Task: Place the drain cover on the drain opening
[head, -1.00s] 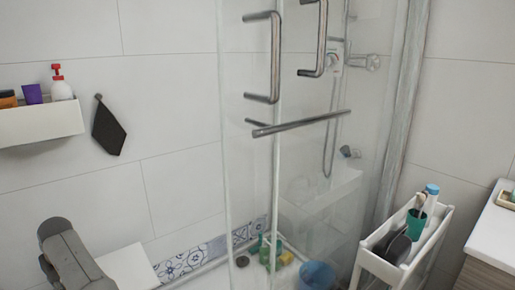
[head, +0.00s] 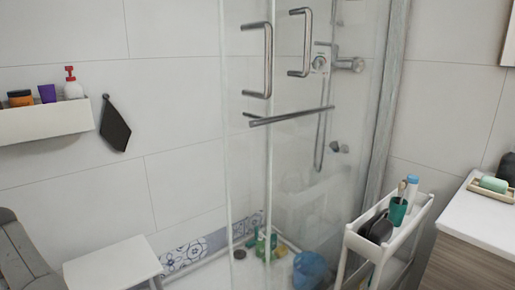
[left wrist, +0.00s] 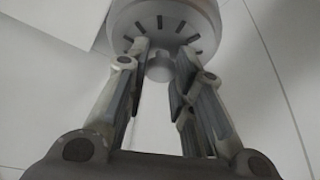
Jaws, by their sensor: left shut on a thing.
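In the left wrist view, a round grey drain cover (left wrist: 168,16) with dark radial slots and a central knob is at the top. My left gripper (left wrist: 160,62) is shut on its knob, with a finger on either side. In the head view, part of my left arm shows at the lower left edge, but its gripper and the cover are out of frame. The drain opening cannot be made out for certain. A small dark round spot (head: 240,254) shows low behind the shower glass. My right gripper is not in view.
The glass shower enclosure (head: 245,170) with metal handles stands in the middle. Bottles and a blue bucket (head: 310,268) are on its floor. A white stool (head: 112,262) is left of it, and a white cart (head: 378,249) and a counter (head: 480,215) are right.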

